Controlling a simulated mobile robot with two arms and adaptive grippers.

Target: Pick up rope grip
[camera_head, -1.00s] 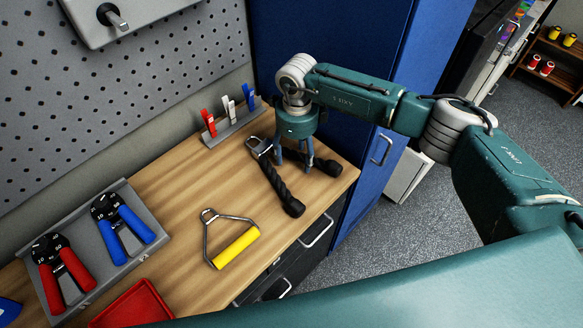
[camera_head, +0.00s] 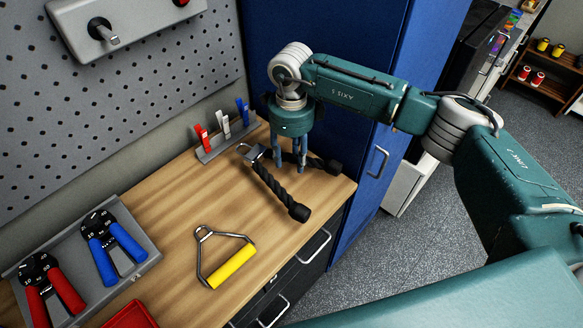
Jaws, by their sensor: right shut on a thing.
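The rope grip (camera_head: 277,184) is a black braided rope with a metal clip at its top and thick black ends. It is at the back right part of the wooden workbench (camera_head: 180,215) in the head view. My right gripper (camera_head: 296,168) points down from above, its fingers shut on the rope grip near the upper part of the strands. One strand runs toward the front, the other to the right behind the fingers. The rope grip seems slightly raised, but the gap below it is hard to tell. My left gripper is out of view.
A yellow-handled metal grip (camera_head: 232,268) lies in front. Red and blue hand grippers sit in a grey tray (camera_head: 152,255) at left, near a red bin (camera_head: 132,314). A clip rack (camera_head: 228,138) stands behind. A blue cabinet (camera_head: 345,150) is close on the right.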

